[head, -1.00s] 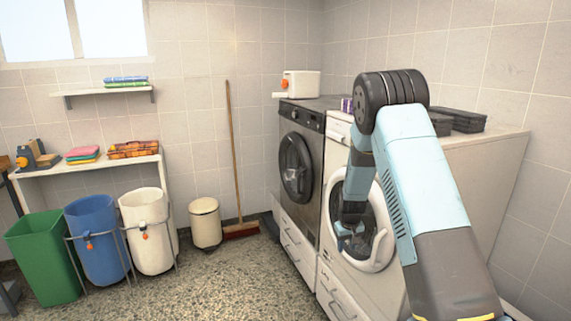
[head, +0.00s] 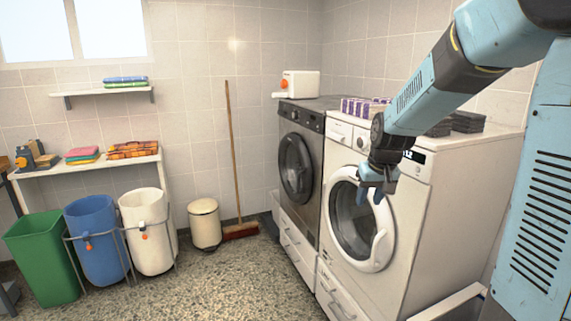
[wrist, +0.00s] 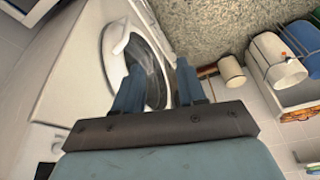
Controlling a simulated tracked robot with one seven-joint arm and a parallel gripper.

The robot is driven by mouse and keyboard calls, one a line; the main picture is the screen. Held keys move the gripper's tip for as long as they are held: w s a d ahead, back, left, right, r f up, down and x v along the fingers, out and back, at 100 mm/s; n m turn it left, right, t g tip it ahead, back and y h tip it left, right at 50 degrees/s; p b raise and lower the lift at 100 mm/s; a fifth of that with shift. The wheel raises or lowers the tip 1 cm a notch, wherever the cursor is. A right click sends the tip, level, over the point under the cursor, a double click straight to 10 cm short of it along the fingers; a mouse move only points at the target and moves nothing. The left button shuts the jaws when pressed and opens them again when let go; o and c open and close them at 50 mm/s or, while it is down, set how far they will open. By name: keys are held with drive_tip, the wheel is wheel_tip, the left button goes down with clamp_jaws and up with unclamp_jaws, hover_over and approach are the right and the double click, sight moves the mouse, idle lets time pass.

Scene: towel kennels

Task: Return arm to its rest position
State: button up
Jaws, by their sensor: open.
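My gripper (head: 372,190) hangs in front of the white washing machine (head: 418,235), over the upper part of its round door in the head view. Its two fingers are apart with nothing between them; they also show in the wrist view (wrist: 158,88). My arm comes in from the upper right and reaches down to the left. The round door (head: 362,222) of the white machine has a white ring and dark glass. It also shows in the wrist view (wrist: 148,62), beyond the fingers. I cannot tell whether that door is fully closed.
A dark grey washer (head: 300,165) stands left of the white machine. A purple and white pack (head: 362,107) and dark stacks (head: 467,122) sit on top. Green (head: 42,255), blue (head: 97,240) and white (head: 149,230) bins stand left. The speckled floor (head: 215,285) is open.

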drive_tip(key=s+r+t, duration=0.1)
drive_tip(key=s+r, duration=0.3)
drive_tip(key=s, duration=0.9)
drive_tip(key=s+r+m, duration=0.1)
drive_tip(key=s+r, duration=0.4)
drive_tip(key=s, duration=0.8)
drive_tip(key=shift+s+d+t+h, duration=0.2)
drive_tip(key=shift+d+t+h, duration=0.1)
drive_tip(key=shift+d+t, duration=0.1)
drive_tip(key=shift+s+r, duration=0.1)
